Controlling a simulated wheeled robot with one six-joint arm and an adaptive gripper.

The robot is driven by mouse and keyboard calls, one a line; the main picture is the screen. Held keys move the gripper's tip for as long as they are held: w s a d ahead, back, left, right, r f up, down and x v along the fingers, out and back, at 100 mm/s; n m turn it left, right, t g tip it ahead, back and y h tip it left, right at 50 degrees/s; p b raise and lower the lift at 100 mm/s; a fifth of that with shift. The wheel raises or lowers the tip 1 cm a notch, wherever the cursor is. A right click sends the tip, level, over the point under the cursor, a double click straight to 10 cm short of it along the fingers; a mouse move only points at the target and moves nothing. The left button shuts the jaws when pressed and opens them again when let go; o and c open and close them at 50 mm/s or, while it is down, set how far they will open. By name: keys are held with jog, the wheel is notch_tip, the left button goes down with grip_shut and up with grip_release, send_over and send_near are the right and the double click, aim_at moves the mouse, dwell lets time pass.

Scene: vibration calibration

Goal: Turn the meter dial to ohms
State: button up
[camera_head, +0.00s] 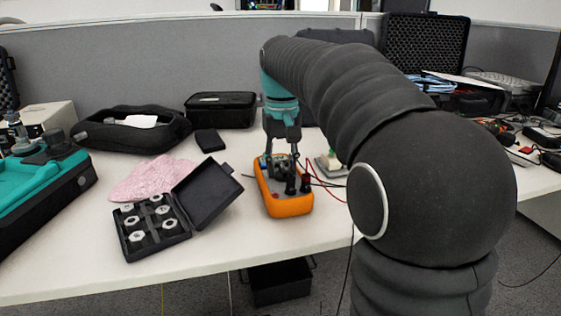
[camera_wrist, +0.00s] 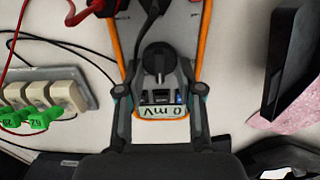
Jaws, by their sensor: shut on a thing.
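The orange-edged meter (camera_head: 288,208) lies on the table in the head view, its face up. My gripper (camera_head: 281,152) reaches down onto it from above. In the wrist view, the meter's black round dial (camera_wrist: 157,58) sits between my fingertips (camera_wrist: 157,72), which are closed on its sides. A light mark on the dial points down the picture, toward the display (camera_wrist: 163,111). The display shows upside down and seems to read 0 mV. The labels around the dial are hidden or too small to read.
Red and black leads (camera_wrist: 81,14) plug into the meter. A block with green connectors (camera_wrist: 42,108) lies left of it in the wrist view. In the head view, an open black case of metal pieces (camera_head: 160,243) and a pink cloth (camera_head: 150,180) lie left of the meter.

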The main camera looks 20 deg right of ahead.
aim_at(282, 166)
dwell(0.3)
jog(key=o, duration=1.2)
jog(key=shift+c, duration=0.2)
notch_tip(282, 166, up, 12)
